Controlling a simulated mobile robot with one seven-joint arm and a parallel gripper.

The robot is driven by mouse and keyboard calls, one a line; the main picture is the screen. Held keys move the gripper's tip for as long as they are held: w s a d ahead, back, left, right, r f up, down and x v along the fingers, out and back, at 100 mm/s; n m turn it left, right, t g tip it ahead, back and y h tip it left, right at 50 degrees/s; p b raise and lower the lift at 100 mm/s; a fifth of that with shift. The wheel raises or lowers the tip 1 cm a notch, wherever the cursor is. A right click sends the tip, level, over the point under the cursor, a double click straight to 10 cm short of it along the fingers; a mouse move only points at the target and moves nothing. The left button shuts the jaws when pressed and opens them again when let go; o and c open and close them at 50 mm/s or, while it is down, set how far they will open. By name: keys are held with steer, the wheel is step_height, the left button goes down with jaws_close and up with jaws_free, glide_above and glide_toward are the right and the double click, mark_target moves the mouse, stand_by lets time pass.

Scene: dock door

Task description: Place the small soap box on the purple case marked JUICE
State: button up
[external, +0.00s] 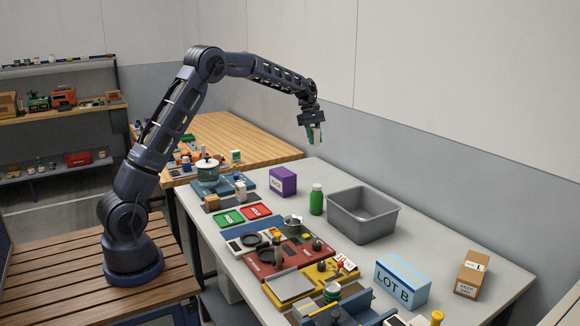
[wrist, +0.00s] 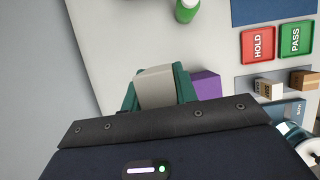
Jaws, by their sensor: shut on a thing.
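My gripper (external: 314,133) is raised above the back of the white table, its fingers pointing down. In the wrist view its teal fingers are closed on both sides of a pale beige box, the small soap box (wrist: 156,88). Most of the box is hidden by the fingers in the external view. The purple case (external: 283,181) with a white label stands on the table below and to the left of my gripper, with nothing on top. In the wrist view the purple case (wrist: 205,86) is just right of the held box, partly hidden by the gripper.
A green bottle (external: 316,200) stands right of the purple case, then an empty grey bin (external: 345,217). Red HOLD (wrist: 257,44) and green PASS (wrist: 295,39) trays lie nearby. A blue LOT B box (external: 403,283) and brown carton (external: 472,274) stand farther right. A wall runs behind the table.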

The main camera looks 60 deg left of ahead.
step_height(320, 180, up, 6)
glide_above(285, 174)
steer(key=a, duration=0.2)
steer(key=f, duration=1.9)
steer(key=shift+w+f, duration=0.2)
steer(key=shift+f, duration=0.1)
steer(key=shift+f, duration=0.15)
steer(key=o, duration=1)
steer(key=shift+o, duration=0.2)
